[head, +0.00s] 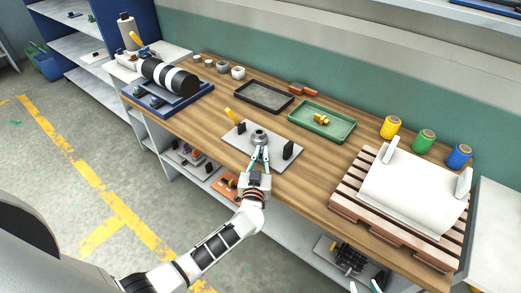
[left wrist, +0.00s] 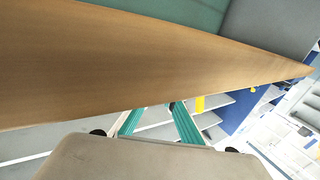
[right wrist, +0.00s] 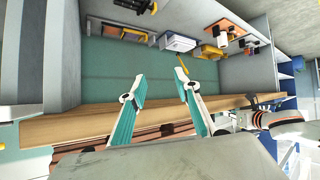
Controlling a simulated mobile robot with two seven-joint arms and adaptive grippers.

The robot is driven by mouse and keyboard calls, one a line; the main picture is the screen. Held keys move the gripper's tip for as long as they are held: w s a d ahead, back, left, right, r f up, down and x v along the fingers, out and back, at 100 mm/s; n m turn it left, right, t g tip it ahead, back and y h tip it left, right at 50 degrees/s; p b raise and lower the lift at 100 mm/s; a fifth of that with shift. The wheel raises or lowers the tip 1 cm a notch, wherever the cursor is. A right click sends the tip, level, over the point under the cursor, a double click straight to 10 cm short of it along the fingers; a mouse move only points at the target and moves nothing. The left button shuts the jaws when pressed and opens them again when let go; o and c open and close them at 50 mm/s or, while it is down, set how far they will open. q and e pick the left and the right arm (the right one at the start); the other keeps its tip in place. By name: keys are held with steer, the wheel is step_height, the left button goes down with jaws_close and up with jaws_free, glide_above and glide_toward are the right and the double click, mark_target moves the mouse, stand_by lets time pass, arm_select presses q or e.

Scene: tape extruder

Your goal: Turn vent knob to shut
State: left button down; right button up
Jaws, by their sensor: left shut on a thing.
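A flat grey plate (head: 238,138) lies near the front edge of the wooden bench in the head view. The left wrist view shows parts of the fingers, not the knob. My right gripper (right wrist: 161,84) is open and empty; only its tips show at the head view's bottom edge.
A dark tray (head: 264,97) and a green tray (head: 300,122) lie behind the plate. A pallet (head: 345,205) with a white roll and several coloured spools are to the right. Bare wood surrounds the plate.

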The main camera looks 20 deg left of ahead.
arm_select(q)
steer(key=shift+d+n+g+y, duration=0.25)
steer(key=shift+n+g+y, duration=0.25)
steer(key=shift+n+y, duration=0.85)
steer(key=shift+m+y, duration=0.25)
steer(key=c, duration=2.1)
jaws_free()
steer(key=shift+c, duration=0.2)
steer(key=shift+a, duration=0.1)
